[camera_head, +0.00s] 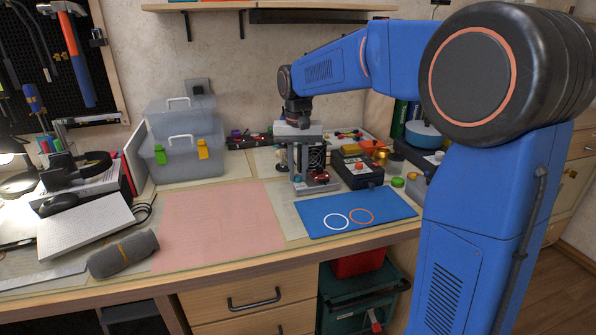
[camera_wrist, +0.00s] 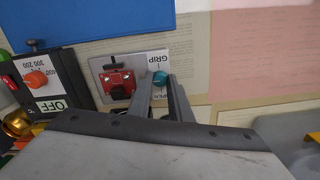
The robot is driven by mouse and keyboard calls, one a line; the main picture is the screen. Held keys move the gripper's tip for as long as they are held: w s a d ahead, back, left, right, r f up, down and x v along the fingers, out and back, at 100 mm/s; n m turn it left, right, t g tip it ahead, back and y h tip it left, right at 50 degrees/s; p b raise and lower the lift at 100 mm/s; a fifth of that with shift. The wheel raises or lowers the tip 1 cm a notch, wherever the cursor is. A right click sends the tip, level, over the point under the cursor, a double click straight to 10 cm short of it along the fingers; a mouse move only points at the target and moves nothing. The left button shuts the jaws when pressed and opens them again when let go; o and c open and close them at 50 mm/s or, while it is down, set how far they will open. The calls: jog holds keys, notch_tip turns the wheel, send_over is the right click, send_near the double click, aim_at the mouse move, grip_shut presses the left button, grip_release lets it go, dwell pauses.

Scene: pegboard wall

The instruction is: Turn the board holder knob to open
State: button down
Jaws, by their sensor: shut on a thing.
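The board holder's teal knob (camera_wrist: 160,78) shows in the wrist view between the fingertips of my gripper (camera_wrist: 159,84). The gripper is shut on it, and the fingers point down at the board holder. A white label (camera_wrist: 155,60) beside the knob reads GRIP at one end, and the letters at the other end are partly hidden by a finger. The board holder (camera_wrist: 103,63) is a grey plate carrying a small red part (camera_wrist: 117,82). In the head view my gripper (camera_head: 305,178) reaches down at the holder, and the knob cannot be made out there.
A black box with an orange knob (camera_wrist: 36,79) and an OFF label stands beside the holder; it also shows in the head view (camera_head: 358,167). A blue mat (camera_head: 357,213) and a pink mat (camera_head: 222,225) lie in front. Clear storage boxes (camera_head: 183,140) stand behind left.

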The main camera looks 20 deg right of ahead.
jog(key=n, duration=0.4)
jog(key=shift+r+n, duration=0.1)
jog(key=shift+n, duration=0.2)
jog(key=n, duration=0.4)
jog(key=shift+n, duration=0.3)
jog(key=n, duration=0.4)
jog(key=shift+n, duration=2.4)
jog(key=c, duration=1.6)
grip_release()
